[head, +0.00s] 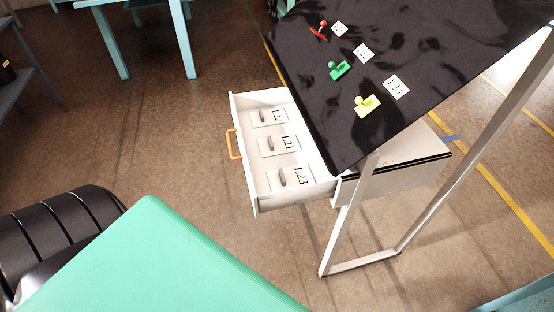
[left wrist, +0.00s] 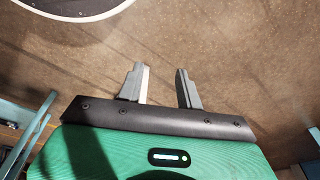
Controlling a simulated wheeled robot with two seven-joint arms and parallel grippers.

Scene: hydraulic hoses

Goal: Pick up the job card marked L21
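The job card marked L21 (head: 286,146) lies in the open white drawer (head: 246,178), in the middle of a row of three cards. Each card has a small grey raised grip. The card L22 (head: 268,117) lies behind it and the card L23 (head: 290,179) lies in front of it. My left gripper (left wrist: 161,85) shows in the left wrist view, its two grey fingers apart with only bare floor between them. It does not show in the head view. My right gripper is in neither view.
The drawer, with an orange handle (head: 233,144), sticks out left from under a glossy black tabletop (head: 410,50). On top are red (head: 319,31), green (head: 340,70) and yellow (head: 367,105) pieces beside white labels. A slanted white table leg (head: 470,150) stands right. Floor left of the drawer is clear.

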